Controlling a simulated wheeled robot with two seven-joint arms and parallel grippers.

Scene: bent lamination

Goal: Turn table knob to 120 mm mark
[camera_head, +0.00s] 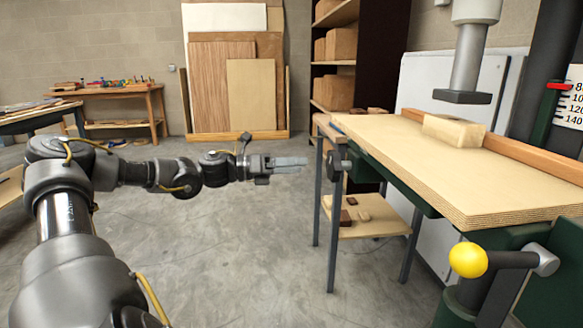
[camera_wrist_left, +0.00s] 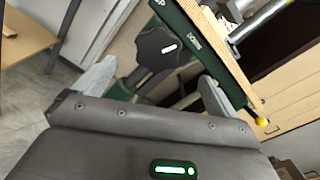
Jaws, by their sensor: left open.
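The table knob (camera_wrist_left: 160,48) is a dark lobed knob with a short white line on its face, on a green bracket under the table; it also shows at the table's left end in the head view (camera_head: 339,160). The wooden table (camera_head: 420,160) carries a pale wood block (camera_head: 454,131). At the right edge is a white scale (camera_head: 575,105), partly cut off, with 100, 120 and 140 readable. A red pointer (camera_head: 559,86) is level with the top mark, seemingly 80. My left gripper (camera_head: 290,161) is open and empty, short of the knob; its fingers (camera_wrist_left: 155,86) are spread below the knob in the wrist view.
A yellow ball handle (camera_head: 468,260) sticks out at the table's near right corner. A small stand (camera_head: 375,220) with wood pieces is below the table. A grey press head (camera_head: 462,97) hangs above the block. The floor (camera_head: 240,240) in front is clear.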

